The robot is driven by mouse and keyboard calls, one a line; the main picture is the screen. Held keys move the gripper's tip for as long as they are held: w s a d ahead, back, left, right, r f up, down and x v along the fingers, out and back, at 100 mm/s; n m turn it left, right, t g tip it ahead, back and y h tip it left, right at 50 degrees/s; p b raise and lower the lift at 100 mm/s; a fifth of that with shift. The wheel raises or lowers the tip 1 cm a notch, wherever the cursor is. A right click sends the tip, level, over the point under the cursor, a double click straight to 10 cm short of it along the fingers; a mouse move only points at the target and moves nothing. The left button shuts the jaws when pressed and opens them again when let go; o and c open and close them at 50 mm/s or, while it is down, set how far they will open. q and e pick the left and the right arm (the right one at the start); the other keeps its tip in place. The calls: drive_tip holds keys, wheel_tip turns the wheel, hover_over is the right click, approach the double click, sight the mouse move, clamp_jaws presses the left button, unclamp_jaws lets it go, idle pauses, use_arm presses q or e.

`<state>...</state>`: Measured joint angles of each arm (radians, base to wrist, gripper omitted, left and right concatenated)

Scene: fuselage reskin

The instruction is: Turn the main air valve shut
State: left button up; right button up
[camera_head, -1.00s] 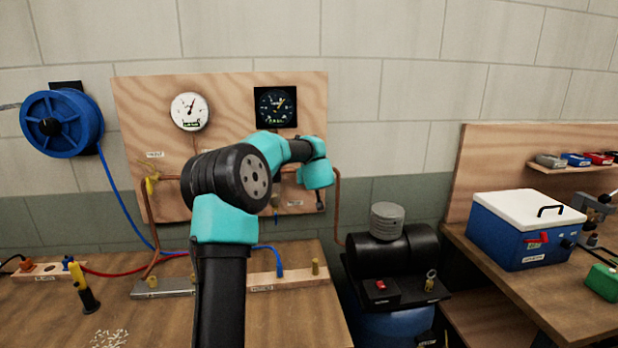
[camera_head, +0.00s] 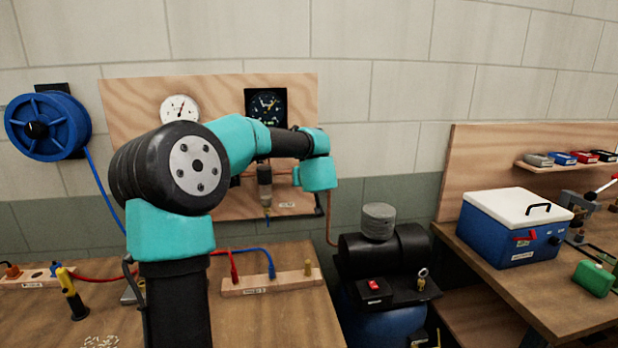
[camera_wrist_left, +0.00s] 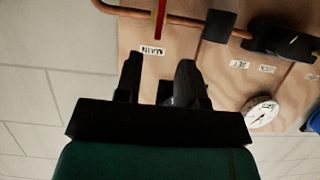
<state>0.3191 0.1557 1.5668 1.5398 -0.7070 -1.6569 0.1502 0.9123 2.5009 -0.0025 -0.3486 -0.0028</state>
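The handle and label lie just beyond the fingertips, and the handle is not between the fingers. In the head view my left arm reaches across the wooden panel (camera_head: 130,96) and hides the valve. I cannot make out the gripper's fingers there. My right gripper is in neither view.
A white gauge (camera_head: 180,108) and a black gauge (camera_head: 266,107) hang on the panel. A blue hose reel (camera_head: 48,126) is at left. Hoses and a wooden fitting strip (camera_head: 285,283) lie on the bench below. A compressor (camera_head: 385,250) stands right of the panel, then a blue cooler (camera_head: 512,232).

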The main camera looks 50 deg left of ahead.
use_arm(q)
drive_tip(key=v, duration=0.5)
idle(0.4)
